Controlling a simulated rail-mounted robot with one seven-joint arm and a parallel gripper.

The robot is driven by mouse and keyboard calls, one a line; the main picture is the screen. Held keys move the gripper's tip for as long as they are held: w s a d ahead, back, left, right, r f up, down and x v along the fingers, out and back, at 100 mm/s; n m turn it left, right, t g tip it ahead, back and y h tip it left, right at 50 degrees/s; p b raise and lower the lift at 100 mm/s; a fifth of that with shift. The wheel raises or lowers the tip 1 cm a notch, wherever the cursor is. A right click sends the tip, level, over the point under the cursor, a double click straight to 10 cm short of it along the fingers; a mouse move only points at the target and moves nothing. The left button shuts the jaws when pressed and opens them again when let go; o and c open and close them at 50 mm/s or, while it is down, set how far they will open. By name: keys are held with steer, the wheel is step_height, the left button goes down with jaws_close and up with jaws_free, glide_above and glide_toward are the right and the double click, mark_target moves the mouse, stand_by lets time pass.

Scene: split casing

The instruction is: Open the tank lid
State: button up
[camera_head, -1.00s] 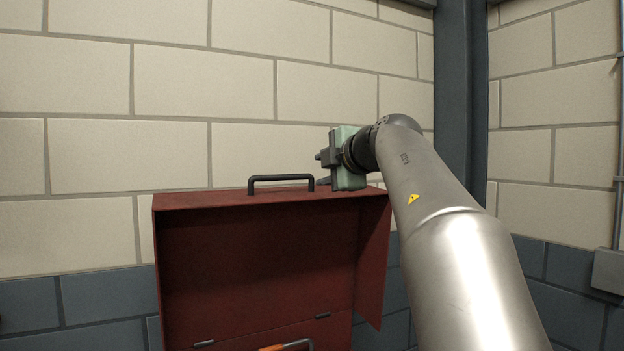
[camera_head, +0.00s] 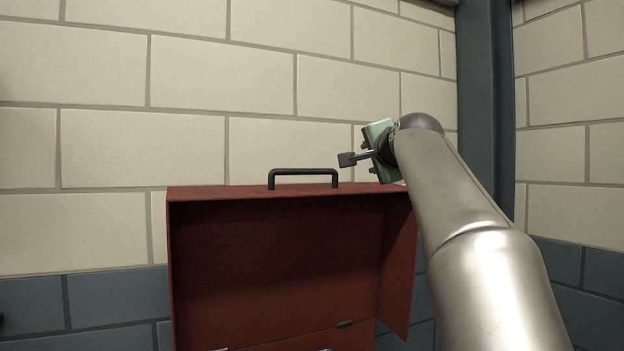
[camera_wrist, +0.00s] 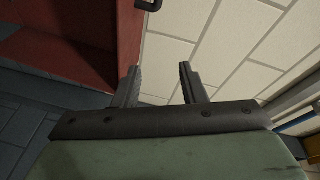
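The red lid (camera_head: 285,260) stands raised with its hollow inside facing the head camera. Its dark bar handle (camera_head: 303,173) is on the upper edge. The handle partly shows at the top of the wrist view (camera_wrist: 148,5), and red panels (camera_wrist: 60,50) fill that view's upper left. My gripper (camera_head: 358,162) is just right of the handle and slightly above the lid's top right, apart from the handle. In the wrist view its two fingers (camera_wrist: 158,72) are spread with nothing between them. The tank body below the lid is mostly out of frame.
A pale block wall (camera_head: 110,140) with dark blue lower courses (camera_head: 105,295) stands behind. A dark column (camera_head: 480,110) rises at the right. The space above and left of the lid looks clear.

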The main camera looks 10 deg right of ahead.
steer(key=a+f+y, duration=0.1)
steer(key=a+y, duration=0.4)
steer(key=a, duration=0.1)
steer(key=p, duration=0.7)
glide_toward(306, 172)
steer(key=shift+g, duration=0.4)
steer(key=x, duration=0.5)
steer(key=r+x, duration=0.1)
steer(key=x, duration=0.1)
steer(key=shift+w, duration=0.4)
steer(key=shift+w+a+f, duration=0.15)
steer(key=shift+w+f, duration=0.1)
steer(key=shift+w, duration=0.1)
